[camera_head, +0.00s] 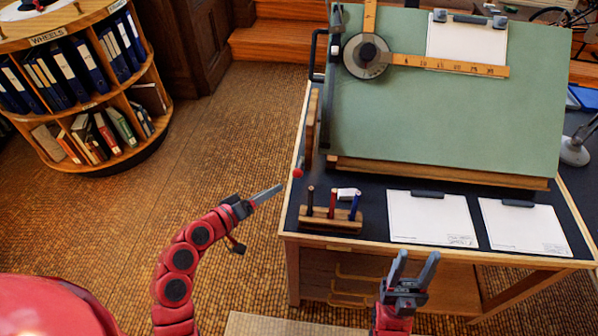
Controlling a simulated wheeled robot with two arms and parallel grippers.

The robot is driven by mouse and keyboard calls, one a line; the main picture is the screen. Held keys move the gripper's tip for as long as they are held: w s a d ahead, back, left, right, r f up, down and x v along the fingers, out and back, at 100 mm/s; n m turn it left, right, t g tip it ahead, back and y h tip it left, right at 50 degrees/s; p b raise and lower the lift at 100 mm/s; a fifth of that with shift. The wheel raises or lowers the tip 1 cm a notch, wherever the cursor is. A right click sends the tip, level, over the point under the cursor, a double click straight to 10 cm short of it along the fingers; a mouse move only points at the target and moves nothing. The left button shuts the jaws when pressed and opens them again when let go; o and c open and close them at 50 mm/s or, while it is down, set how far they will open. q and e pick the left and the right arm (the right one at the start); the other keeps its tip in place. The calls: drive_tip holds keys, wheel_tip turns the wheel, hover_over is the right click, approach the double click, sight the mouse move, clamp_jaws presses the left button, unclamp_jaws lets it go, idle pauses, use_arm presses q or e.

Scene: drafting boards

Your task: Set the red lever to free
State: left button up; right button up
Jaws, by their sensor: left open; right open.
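A small red knob (298,173), which looks like the end of the red lever, shows at the left edge of the drafting table (330,240), below the board's lower left corner. The lever's shaft and any marking for free are too small or hidden to make out. My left gripper (276,189) is just left of and slightly below the knob, its fingers pointing at it; it is open and seen edge-on, with a small gap to the knob apparent. My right gripper (416,262) is open and empty, in front of the table's front edge, fingers pointing up.
The green tilted drafting board (440,120) carries a wooden ruler arm (450,66) and a clipped sheet (465,45). A pen rack (331,220) and two clipboards (432,218) (522,226) lie on the tabletop. A round bookshelf (100,100) stands left; the floor between is clear.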

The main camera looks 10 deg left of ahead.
sight(295, 176)
use_arm(q)
drive_tip(key=p+x, duration=0.1)
drive_tip(key=x, duration=1.1)
drive_tip(key=shift+r, duration=0.1)
drive_tip(key=shift+w+d+f, duration=0.25)
drive_tip(key=shift+w+f, duration=0.05)
drive_tip(key=shift+w, duration=0.2)
drive_tip(key=c, duration=1)
drive_tip(key=shift+r, duration=0.1)
clamp_jaws()
